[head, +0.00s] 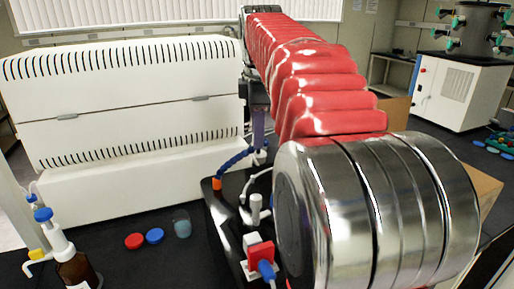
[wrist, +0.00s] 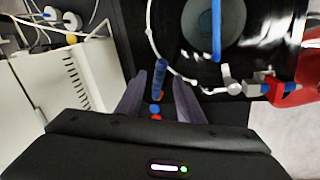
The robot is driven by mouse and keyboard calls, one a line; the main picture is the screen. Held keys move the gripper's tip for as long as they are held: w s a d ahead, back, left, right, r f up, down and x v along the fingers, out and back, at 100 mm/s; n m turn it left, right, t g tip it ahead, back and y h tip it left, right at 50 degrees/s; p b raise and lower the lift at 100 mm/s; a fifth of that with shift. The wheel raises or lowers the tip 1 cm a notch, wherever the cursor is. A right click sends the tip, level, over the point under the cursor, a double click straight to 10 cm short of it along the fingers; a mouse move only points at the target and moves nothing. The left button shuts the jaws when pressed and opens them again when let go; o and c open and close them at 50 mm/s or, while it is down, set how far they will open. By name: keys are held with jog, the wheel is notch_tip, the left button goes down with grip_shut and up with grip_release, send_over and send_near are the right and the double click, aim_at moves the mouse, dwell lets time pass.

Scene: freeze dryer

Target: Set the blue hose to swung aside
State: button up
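The blue hose (head: 235,158) is a short ribbed piece with an orange end, left of the white valve fittings in the head view. It slopes down to the left from near my gripper (head: 259,130). In the wrist view the blue hose (wrist: 160,74) shows in the gap between the two dark fingers of my gripper (wrist: 155,80), its orange end towards the palm. The fingers are apart, and a gap shows on each side of the hose. I cannot tell whether either finger touches it. My arm hides part of the fittings in the head view.
A white vented machine (head: 125,120) stands at the left. A white valve (head: 255,207) and a red block (head: 259,254) are beside the hose. A brown bottle (head: 75,270) stands front left. Red (head: 134,241) and blue (head: 155,236) caps lie on the dark bench.

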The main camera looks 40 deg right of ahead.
jog(key=x, duration=0.5)
jog(key=shift+w+f, duration=0.1)
jog(key=shift+f, duration=0.3)
jog(key=shift+c, duration=0.7)
grip_shut()
